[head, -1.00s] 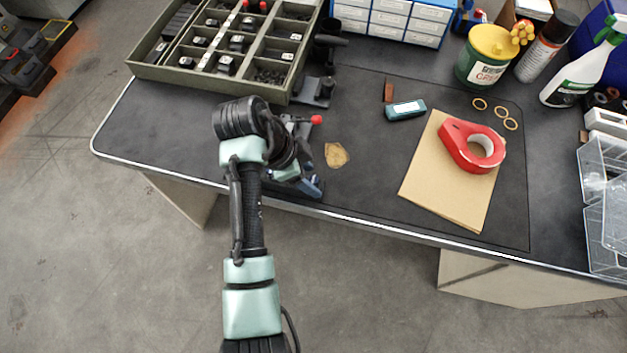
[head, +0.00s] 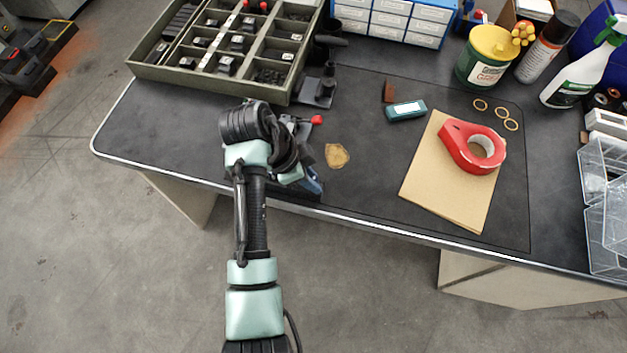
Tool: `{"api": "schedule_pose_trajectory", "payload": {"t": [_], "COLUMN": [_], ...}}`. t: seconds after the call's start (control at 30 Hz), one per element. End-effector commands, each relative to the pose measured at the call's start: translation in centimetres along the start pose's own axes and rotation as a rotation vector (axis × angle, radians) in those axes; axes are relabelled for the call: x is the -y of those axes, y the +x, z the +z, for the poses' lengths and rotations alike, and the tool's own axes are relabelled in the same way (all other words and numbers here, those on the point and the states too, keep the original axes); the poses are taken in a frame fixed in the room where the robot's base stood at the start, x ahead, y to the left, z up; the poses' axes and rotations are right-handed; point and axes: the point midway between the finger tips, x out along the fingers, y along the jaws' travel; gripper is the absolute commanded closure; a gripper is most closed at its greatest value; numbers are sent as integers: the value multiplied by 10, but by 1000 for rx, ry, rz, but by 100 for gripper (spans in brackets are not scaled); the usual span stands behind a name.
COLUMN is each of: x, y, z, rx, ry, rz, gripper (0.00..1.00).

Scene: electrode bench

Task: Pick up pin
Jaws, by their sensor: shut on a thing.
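The pin (head: 316,119) shows as a red end, with its dark shank running left into my gripper (head: 298,121). It lies roughly level in the picture, over the left part of the bench. My gripper is shut on it; the fingers and most of the shank are largely hidden behind my wrist. I cannot tell how far the pin is above the bench top.
A compartment tray (head: 155,73) with dark parts and red-ended pieces stands at the back left. A dark stand (head: 322,90) is right of it. A teal block (head: 406,110), brown envelope (head: 440,190) and red tape dispenser (head: 456,150) lie to the right. The front left bench top is clear.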

Motion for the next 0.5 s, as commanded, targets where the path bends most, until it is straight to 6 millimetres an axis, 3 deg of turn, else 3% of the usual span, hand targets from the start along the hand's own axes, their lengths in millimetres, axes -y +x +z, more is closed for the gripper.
{"api": "schedule_pose_trajectory", "payload": {"t": [0.23,0.5], "x": [1,2], "y": [-11,-60], "z": [-5,-25], "rx": [-1,-1], "ry": [1,3], "rz": [-3,-5], "gripper": [100,100]}}
